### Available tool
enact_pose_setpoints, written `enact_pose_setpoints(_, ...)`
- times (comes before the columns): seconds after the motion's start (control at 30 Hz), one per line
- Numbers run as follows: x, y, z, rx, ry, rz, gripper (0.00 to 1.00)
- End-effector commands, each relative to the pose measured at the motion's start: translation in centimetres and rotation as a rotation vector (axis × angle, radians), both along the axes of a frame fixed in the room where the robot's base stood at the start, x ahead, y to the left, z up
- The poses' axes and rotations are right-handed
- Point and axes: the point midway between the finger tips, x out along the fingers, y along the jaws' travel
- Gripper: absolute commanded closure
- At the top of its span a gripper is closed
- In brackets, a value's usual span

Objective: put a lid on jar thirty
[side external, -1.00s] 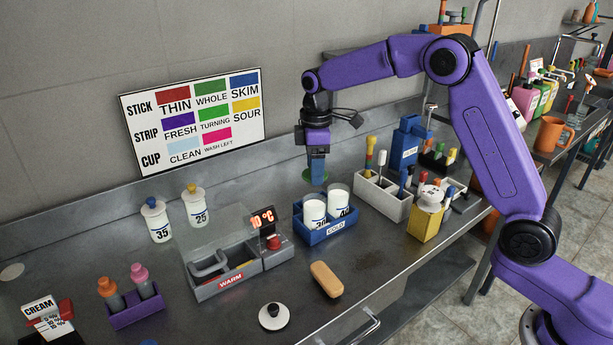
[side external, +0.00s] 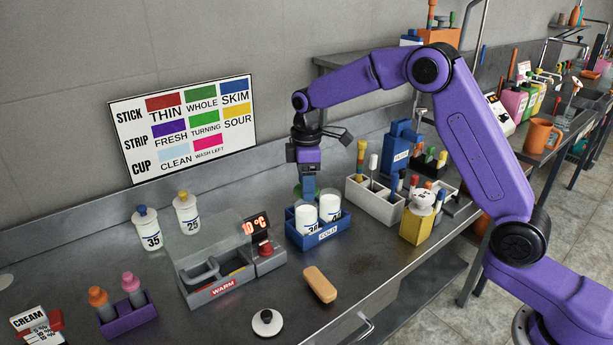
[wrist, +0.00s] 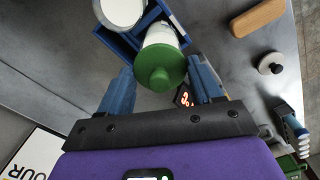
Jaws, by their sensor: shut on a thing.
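My gripper (side external: 308,194) is shut on a green lid (wrist: 160,68) with a round knob. In the side view the lid (side external: 297,190) shows partly behind the fingers, close above the jars in the blue COLD tray (side external: 330,237). The left jar (side external: 304,216) has a number that looks like 30, partly cut off by the tray wall. The right jar (side external: 330,205) has a number I cannot fully read. In the wrist view the lid overlaps one white jar (wrist: 163,34); I cannot tell whether they touch. The other jar (wrist: 122,10) shows a round white top.
The grey WARM unit (side external: 215,283) with a clear cover stands left of the tray. A white rack (side external: 375,207) of sticks stands to the right. A tan block (side external: 320,284) and a white disc with a black knob (side external: 267,322) lie in front. Capped jars 35 (side external: 150,232) and 25 (side external: 187,215) stand at the back left.

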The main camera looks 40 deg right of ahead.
Motion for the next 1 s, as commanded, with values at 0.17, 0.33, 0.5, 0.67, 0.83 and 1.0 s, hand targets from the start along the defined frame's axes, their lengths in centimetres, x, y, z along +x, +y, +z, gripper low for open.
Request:
enact_pose_setpoints(0.17,0.0,0.0,-1.0,0.0,0.001,0.0,0.64)
enact_pose_setpoints(0.33,0.0,0.0,-1.8,0.0,0.001,0.0,0.64)
enact_pose_setpoints(0.5,0.0,0.0,-2.7,0.0,0.001,0.0,0.64)
enact_pose_setpoints(0.67,0.0,0.0,-3.3,0.0,0.001,0.0,0.64)
enact_pose_setpoints(0.83,0.0,0.0,-3.6,0.0,0.001,0.0,0.64)
enact_pose_setpoints(1.0,0.0,0.0,-3.7,0.0,0.001,0.0,0.64)
